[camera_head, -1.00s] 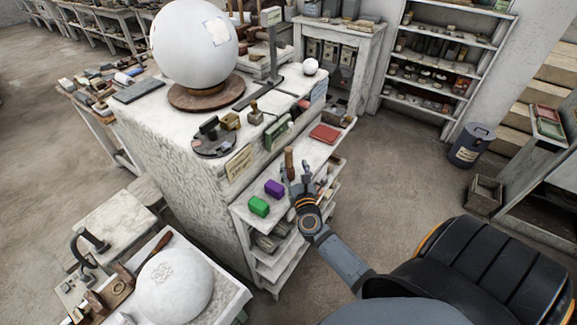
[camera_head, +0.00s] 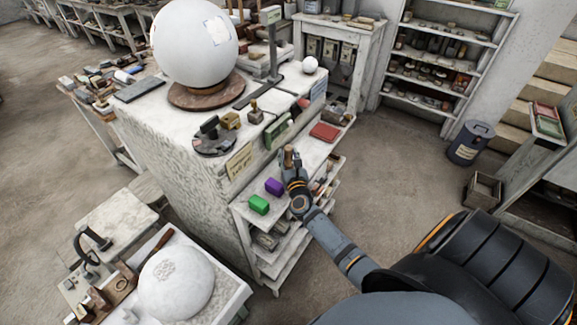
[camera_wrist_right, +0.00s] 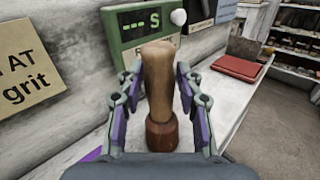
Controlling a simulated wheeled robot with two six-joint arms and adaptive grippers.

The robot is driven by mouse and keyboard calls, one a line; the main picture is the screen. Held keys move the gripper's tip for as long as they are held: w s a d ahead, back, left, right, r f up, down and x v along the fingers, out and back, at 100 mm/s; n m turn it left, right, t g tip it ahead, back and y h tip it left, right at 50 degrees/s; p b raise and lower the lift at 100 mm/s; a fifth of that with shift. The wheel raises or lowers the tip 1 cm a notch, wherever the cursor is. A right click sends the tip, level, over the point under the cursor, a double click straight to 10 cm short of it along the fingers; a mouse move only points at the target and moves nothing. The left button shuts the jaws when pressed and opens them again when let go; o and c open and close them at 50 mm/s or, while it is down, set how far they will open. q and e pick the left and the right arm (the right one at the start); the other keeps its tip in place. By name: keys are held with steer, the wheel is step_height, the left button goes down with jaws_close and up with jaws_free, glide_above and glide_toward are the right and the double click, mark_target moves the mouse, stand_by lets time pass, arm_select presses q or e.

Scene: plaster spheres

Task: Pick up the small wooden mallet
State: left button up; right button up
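The small wooden mallet (camera_head: 289,154) stands upright on the side shelf in the head view, its lower part hidden by my right gripper (camera_head: 293,172). In the right wrist view the mallet (camera_wrist_right: 161,85) has a pale upper part and a darker reddish-brown base. My right gripper (camera_wrist_right: 161,80) has one finger on each side of it. The fingers are apart, and a gap shows on the right side; on the left the fingertip is very close, and I cannot tell if it touches. My left gripper is not in view.
A purple block (camera_head: 274,187) and a green block (camera_head: 258,205) sit on the shelf left of my gripper. A red book (camera_head: 324,132) lies farther back. A green box with a display (camera_wrist_right: 140,30) stands behind the mallet, against the plaster-topped bench.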

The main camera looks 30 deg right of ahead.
mark_target(289, 148)
steer(key=shift+w, duration=0.1)
jaws_close()
steer(key=shift+r, duration=0.35)
steer(key=r+p, duration=0.1)
steer(key=r, duration=0.2)
steer(key=shift+s+r+p, duration=0.2)
steer(key=shift+p, duration=0.15)
steer(key=s+a+r, duration=0.1)
steer(key=s+r, duration=0.8)
steer(key=s, duration=0.4)
steer(key=shift+s+a, duration=0.2)
